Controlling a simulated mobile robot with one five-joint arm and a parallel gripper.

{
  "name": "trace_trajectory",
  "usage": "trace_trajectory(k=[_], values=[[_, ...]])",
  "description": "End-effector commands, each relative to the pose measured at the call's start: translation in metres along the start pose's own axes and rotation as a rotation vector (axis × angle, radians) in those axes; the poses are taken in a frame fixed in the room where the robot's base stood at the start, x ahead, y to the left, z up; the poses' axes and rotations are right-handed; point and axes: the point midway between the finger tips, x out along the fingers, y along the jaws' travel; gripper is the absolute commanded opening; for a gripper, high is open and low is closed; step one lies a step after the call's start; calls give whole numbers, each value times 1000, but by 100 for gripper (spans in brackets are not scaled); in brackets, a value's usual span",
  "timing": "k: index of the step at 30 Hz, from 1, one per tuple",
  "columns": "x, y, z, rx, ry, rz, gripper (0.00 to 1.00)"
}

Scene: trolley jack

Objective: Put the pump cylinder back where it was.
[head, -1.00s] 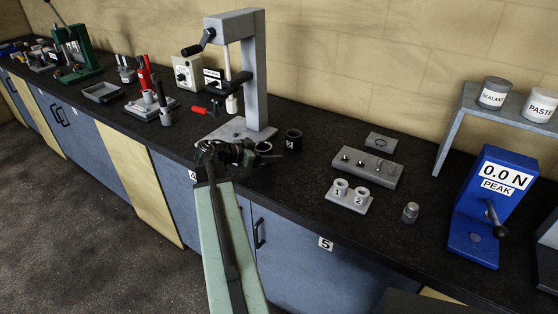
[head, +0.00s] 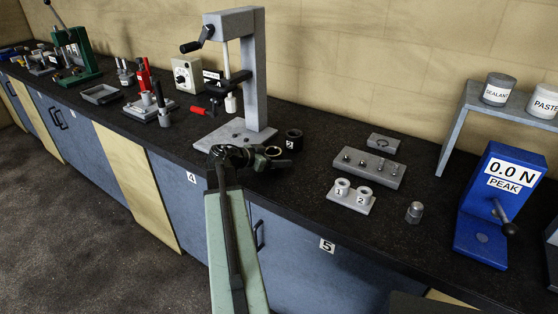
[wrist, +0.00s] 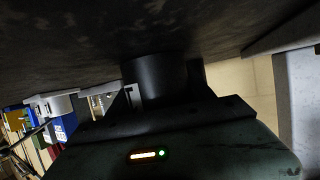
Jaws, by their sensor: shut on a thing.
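My gripper (head: 262,157) is in front of the grey press base, low over the front part of the bench. In the wrist view it is shut on a dark, round cylinder (wrist: 155,75), which I take to be the pump cylinder. The cylinder is close to the dark bench surface; I cannot tell whether it touches. In the head view a round open end (head: 273,152) shows at the gripper's tip, and the fingers are mostly hidden. The red-handled jack unit (head: 144,77) stands on a grey base plate (head: 140,109) farther left.
A tall grey press (head: 258,75) stands just behind my gripper. A black ring marked 2 (head: 293,140) is close to its right. Farther right are a holder with cups 1 and 2 (head: 350,202), a grey block (head: 368,166) and a blue force gauge (head: 497,205).

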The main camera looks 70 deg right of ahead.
Motion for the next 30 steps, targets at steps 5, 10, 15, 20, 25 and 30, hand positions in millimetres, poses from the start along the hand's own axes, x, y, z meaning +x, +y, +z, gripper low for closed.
trace_trajectory(k=[5,10,15,20,25,30], values=[[1,0,2,0,0,1,81],[1,0,2,0,0,1,83],[0,0,0,0,0,1,83],[-22,1,-4,-1,0,-1,83],[-67,1,-6,-1,0,-2,83],[-102,1,-4,0,0,0,83]])
